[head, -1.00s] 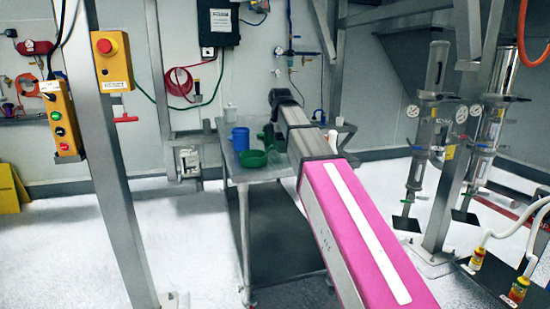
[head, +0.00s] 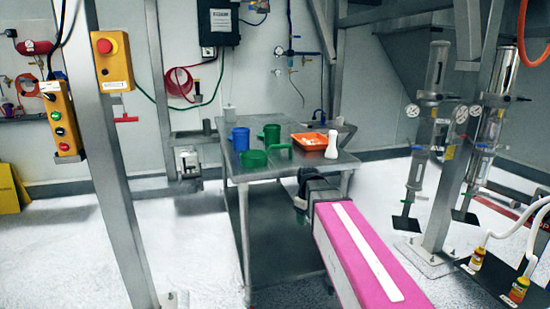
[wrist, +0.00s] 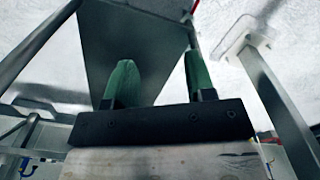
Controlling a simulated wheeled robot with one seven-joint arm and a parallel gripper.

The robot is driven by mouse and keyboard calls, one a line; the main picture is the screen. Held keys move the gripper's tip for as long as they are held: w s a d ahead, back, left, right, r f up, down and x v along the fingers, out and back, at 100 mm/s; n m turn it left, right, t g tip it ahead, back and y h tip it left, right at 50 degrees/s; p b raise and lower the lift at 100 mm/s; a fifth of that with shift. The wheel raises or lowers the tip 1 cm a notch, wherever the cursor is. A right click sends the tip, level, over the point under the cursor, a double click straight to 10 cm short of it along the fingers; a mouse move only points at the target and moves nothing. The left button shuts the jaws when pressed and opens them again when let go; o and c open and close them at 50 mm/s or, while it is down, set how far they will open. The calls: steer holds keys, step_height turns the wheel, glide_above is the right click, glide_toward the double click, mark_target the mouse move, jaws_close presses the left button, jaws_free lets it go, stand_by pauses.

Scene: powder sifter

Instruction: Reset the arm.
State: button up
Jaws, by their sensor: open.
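My gripper shows in the wrist view (wrist: 160,85) with two green fingers standing apart and nothing between them. Beyond the fingers are a grey metal panel and the pale floor. In the head view my pink arm reaches up from the bottom, and its dark end is in front of the near right part of the metal table (head: 240,176). The fingers are hidden in the head view.
On the table are a blue cup (head: 240,138), a green cup (head: 271,133), a green pan with a handle (head: 254,159), an orange tray (head: 303,141) and a white bottle (head: 331,146). A steel post (head: 112,190) stands left. Sifter tubes (head: 434,70) stand right.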

steer(key=s+d+f+m, duration=0.3)
steer(key=s+f+m, duration=0.1)
steer(key=s+f, duration=0.2)
steer(key=s+d+f+m, duration=0.4)
steer(key=s+f+m, duration=0.1)
steer(key=f, duration=0.4)
steer(key=shift+s+f, duration=0.3)
steer(key=shift+s, duration=0.4)
